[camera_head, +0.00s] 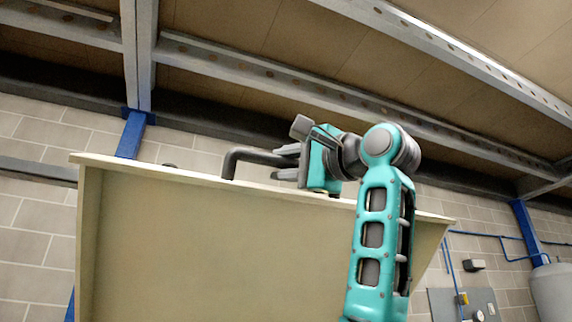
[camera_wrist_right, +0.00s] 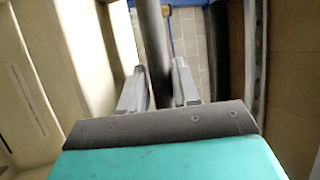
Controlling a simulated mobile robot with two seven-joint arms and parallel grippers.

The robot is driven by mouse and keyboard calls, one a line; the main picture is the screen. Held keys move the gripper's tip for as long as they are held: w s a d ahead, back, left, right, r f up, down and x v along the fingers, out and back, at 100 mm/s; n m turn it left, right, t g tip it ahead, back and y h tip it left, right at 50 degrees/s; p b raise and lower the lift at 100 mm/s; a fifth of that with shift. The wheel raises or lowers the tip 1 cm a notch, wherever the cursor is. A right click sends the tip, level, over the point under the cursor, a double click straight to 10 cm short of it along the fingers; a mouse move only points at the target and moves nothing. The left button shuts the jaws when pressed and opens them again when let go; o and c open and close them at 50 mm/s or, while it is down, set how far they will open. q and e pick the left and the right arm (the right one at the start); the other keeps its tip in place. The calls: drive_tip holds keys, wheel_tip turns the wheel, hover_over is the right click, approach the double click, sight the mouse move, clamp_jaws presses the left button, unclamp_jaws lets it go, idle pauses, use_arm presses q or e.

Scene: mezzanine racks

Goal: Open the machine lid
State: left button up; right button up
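The machine lid (camera_head: 220,230) is a large beige panel with a thin rim and side flanges, filling the lower middle of the head view. It stands tilted, with a broad flat face towards me. A dark bent bar handle (camera_head: 232,160) sticks up beyond its top edge. My right gripper (camera_head: 290,160) is at this handle, with its fingers around the bar. In the right wrist view the dark bar (camera_wrist_right: 154,45) runs between the two grey fingers (camera_wrist_right: 160,88), which appear closed against it. The handle's far end is hidden behind the gripper. My left gripper is not in view.
Steel beams (camera_head: 300,88) cross overhead under a brown ceiling. A grey block wall (camera_head: 35,225) with blue posts (camera_head: 131,134) stands behind the lid. At the right are a grey wall panel (camera_head: 480,305) and a pale rounded tank (camera_head: 552,292).

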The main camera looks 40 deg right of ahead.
drive_tip(key=o, duration=0.3)
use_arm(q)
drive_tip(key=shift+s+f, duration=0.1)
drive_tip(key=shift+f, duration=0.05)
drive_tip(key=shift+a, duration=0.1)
use_arm(e)
drive_tip(key=shift+s+f, duration=0.2)
drive_tip(key=shift+s, duration=0.3)
use_arm(q)
drive_tip(key=b, duration=0.1)
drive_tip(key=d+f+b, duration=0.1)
drive_tip(key=b, duration=0.1)
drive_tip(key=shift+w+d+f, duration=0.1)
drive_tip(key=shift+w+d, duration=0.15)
use_arm(e)
drive_tip(key=v, duration=1.2)
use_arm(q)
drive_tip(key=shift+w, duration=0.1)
use_arm(e)
drive_tip(key=shift+d+r, duration=0.1)
